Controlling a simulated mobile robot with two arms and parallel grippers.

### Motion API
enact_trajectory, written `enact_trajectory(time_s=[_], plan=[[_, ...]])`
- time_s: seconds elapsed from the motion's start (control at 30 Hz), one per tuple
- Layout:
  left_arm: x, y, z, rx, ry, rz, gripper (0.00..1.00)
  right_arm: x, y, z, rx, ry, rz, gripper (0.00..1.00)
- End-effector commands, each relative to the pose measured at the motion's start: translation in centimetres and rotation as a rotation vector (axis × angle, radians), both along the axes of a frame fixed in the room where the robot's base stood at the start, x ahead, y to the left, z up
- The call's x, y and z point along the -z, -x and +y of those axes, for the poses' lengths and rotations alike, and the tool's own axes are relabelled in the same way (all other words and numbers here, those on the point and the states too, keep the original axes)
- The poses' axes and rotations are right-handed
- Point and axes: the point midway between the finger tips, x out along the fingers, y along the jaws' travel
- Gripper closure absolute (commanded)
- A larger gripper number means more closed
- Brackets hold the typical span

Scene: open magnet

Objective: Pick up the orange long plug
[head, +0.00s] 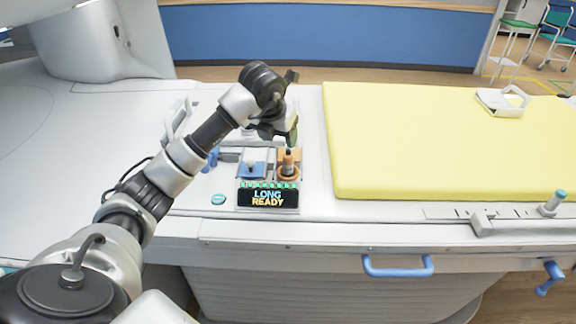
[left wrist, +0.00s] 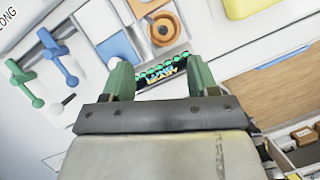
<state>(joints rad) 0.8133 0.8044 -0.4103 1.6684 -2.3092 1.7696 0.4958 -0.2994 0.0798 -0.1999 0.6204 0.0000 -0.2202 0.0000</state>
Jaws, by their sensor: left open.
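The orange long plug (head: 288,163) stands upright in an orange ring on a small panel. In the left wrist view the plug (left wrist: 163,29) shows from above, beyond the fingertips. My left gripper (head: 284,136) is just above and behind the plug in the head view, pointing down. In the left wrist view its two green-tipped fingers (left wrist: 159,72) are apart with nothing between them. The plug looks clear of the fingers. My right gripper is not in view.
A display (head: 267,197) in front of the plug reads LONG READY. A blue socket block (head: 250,172) sits just left of the plug. A yellow mat (head: 430,140) lies to the right.

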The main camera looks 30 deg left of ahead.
Motion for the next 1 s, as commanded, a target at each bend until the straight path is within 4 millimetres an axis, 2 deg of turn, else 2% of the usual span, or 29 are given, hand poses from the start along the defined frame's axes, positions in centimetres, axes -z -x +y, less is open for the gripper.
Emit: enact_trajectory(time_s=[0.2, 0.47, 0.7, 0.8, 1.0], plan=[[3.2, -1.3, 0.1, 0.0, 0.002, 0.006, 0.41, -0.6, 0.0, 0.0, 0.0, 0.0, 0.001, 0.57], [5.2, -2.2, 0.1, 0.003, 0.003, 0.004, 0.41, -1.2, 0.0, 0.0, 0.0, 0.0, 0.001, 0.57], [8.4, -3.9, 0.1, 0.002, 0.003, 0.005, 0.41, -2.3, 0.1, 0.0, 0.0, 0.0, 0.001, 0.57], [9.2, -4.2, 0.2, 0.003, 0.003, 0.004, 0.41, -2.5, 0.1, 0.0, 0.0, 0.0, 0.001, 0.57], [9.5, -4.3, 0.2, 0.004, 0.001, 0.001, 0.41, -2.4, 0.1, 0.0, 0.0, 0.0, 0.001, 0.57]])
